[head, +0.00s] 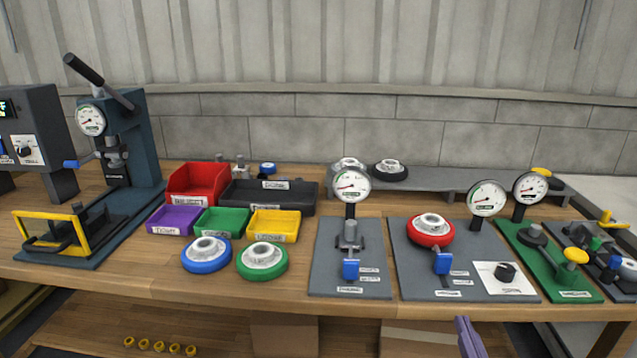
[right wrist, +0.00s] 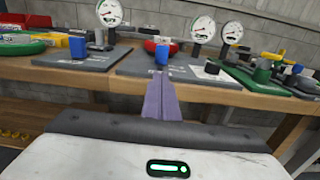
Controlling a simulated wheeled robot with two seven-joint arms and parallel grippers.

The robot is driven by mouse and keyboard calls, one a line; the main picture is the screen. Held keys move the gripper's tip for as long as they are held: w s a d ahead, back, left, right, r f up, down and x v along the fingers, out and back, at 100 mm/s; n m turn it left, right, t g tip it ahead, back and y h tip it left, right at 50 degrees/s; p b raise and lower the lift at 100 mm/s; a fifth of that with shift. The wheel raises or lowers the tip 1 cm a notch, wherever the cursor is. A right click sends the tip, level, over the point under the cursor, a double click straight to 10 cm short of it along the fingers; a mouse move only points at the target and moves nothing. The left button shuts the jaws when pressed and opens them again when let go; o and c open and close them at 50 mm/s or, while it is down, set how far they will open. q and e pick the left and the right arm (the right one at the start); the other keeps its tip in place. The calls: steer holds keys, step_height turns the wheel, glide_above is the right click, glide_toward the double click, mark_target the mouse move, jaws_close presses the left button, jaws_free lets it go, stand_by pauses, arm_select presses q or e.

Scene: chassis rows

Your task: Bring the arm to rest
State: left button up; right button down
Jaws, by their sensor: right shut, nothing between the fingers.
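My right gripper (head: 467,338) shows at the bottom of the head view as purple fingers, in front of and below the table's front edge. In the right wrist view its two purple fingers (right wrist: 160,97) are together, with nothing between them. They point toward the grey fixture plate that bears a red-rimmed wheel (head: 431,230). The fingers are apart from the table and the fixtures. My left gripper is not in either view.
The wooden table (head: 130,281) holds gauge fixtures on grey plates (head: 350,290) and a green plate (head: 545,280). A blue wheel (head: 206,254), a green wheel (head: 262,261), coloured bins (head: 195,184) and a press (head: 140,140) stand left. Space before the table's front edge is open around the right gripper.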

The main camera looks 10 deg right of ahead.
steer(key=s+a+f+m+g+y, duration=0.1)
steer(key=s+a+f+m+g, duration=0.25)
steer(key=f+m, duration=0.55)
steer(key=s+a+f+m+g+y, duration=0.2)
steer(key=s+a+f+m, duration=0.4)
steer(key=m, duration=0.4)
steer(key=s+a+f+m+g+y, duration=0.3)
steer(key=s+a+f+m, duration=0.3)
steer(key=a+m, duration=0.4)
steer(key=shift+s+a+f+m+y, duration=0.15)
steer(key=shift+s+f+m+y, duration=0.15)
steer(key=shift+f+m+y, duration=0.5)
